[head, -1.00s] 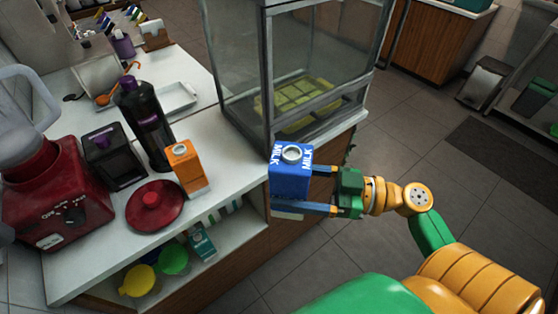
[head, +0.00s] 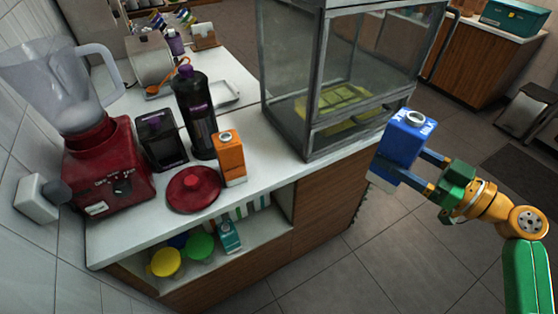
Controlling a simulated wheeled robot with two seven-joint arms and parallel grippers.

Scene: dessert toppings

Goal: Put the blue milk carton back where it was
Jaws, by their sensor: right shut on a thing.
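The blue milk carton (head: 398,142) is upright with a slight tilt, its round white cap on top, at the right of the head view. My right gripper (head: 420,167) is shut on it, with the fingers reaching in from the right. The carton is held in the air beside the right corner of the counter and the glass case, over the floor as seen from here. My left gripper is not in the view.
The white counter (head: 257,164) holds an orange carton (head: 231,158), a red lid (head: 193,190), a dark bottle (head: 196,115), a black box (head: 161,138) and a red blender (head: 108,165). The glass case (head: 345,80) stands at its right end. An open shelf below holds a teal carton (head: 229,236) and round lids.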

